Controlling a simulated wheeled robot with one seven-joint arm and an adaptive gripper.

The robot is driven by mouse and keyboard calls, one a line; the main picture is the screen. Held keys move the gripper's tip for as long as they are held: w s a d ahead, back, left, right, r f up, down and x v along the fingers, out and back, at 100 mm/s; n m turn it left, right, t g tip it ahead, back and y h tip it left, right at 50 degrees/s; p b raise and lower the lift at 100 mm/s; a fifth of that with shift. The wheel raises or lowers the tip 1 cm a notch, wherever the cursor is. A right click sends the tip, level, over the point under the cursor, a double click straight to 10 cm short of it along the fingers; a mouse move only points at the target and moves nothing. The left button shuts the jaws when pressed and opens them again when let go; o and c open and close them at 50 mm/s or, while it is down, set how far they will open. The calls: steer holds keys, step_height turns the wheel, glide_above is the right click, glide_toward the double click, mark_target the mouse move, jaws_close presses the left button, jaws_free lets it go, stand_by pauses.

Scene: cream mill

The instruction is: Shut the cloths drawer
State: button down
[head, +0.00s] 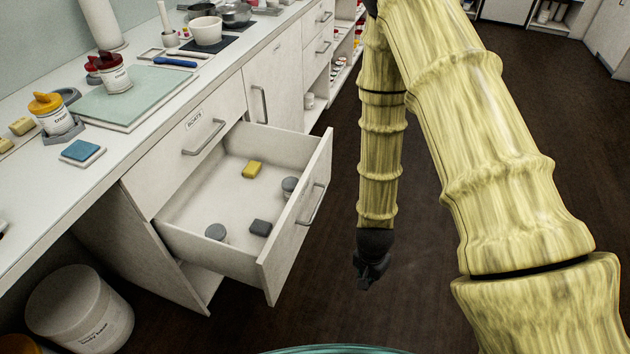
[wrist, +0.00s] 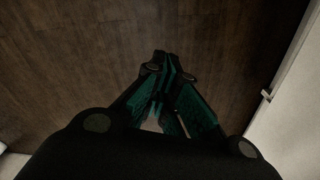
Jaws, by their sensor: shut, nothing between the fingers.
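An open drawer (head: 297,229) with a white front and a bar handle (head: 312,204) sticks out of the white counter unit in the head view. Inside it lie a yellow block (head: 252,169), a dark grey block (head: 260,228) and two grey round items (head: 216,232). Whether this is the cloths drawer I cannot tell; no label on its front shows. My gripper (head: 366,284) hangs to the right of the drawer front, apart from it, pointing down. In the wrist view the fingers (wrist: 164,62) are together with nothing between them, over dark floor.
A shut drawer (head: 190,140) with a label and handle sits above the open one. The counter holds a green board (head: 135,98), yellow-lidded jar (head: 52,113) and blue sponge (head: 81,150). A white tub (head: 80,310) stands at lower left. Dark floor (head: 425,260) is clear around my gripper.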

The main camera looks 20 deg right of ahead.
steer(key=w+a+r+m+t+y+p, duration=0.1)
steer(key=w+a+r+m+y+p, duration=0.1)
steer(key=w+r+m, duration=0.75)
steer(key=w+a+r+m+t+y+p, duration=0.15)
steer(key=w+r+m, duration=0.25)
steer(key=w+r, duration=0.9)
steer(key=a+f, duration=0.5)
steer(key=f, duration=0.1)
steer(key=shift+w+a+f+g, duration=0.2)
steer(key=shift+a+f+g, duration=0.15)
steer(key=shift+a+g, duration=0.1)
